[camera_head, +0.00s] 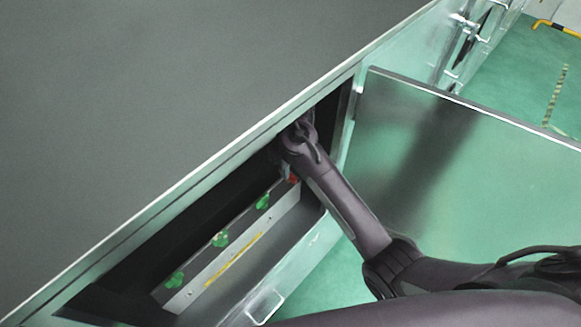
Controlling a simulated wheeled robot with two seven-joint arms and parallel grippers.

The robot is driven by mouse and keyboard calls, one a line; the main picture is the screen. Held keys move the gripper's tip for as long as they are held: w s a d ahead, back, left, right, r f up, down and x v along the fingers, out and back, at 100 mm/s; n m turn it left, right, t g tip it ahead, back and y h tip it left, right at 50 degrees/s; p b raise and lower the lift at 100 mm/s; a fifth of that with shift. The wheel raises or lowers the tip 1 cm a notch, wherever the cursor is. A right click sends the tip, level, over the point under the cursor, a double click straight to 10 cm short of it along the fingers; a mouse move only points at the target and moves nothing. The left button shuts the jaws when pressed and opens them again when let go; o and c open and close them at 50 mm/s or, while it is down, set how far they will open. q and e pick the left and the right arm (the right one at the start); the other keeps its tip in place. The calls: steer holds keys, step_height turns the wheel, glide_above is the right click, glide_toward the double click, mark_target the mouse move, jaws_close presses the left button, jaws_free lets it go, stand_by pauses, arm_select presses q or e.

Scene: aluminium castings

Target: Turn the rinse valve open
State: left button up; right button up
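Inside an open recess under a grey top, a pale panel (240,249) carries a row of valves. Three green valve handles show: one lower left (175,280), one in the middle (220,240), one upper right (262,201). A small red part (293,179) shows at the panel's upper right end, beside my wrist. No readable label tells which is the rinse valve. My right arm reaches into the recess, and my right gripper (289,170) is at the red part, mostly hidden by the wrist. Contact and finger opening cannot be made out. My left gripper is not in view.
An open metal door (440,160) stands to the right of my forearm. The recess's long upper edge (200,175) runs close above my wrist. A yellow strip (233,259) lies along the panel. A metal loop handle (264,306) is at the lower front. Green floor shows at the right.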

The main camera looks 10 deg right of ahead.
mark_target(291, 175)
steer(key=f, duration=0.4)
steer(key=shift+w+f+p, duration=0.1)
steer(key=shift+w+p, duration=0.15)
steer(key=shift+p, duration=0.05)
steer(key=shift+s, duration=0.1)
steer(key=shift+c, duration=1)
jaws_close()
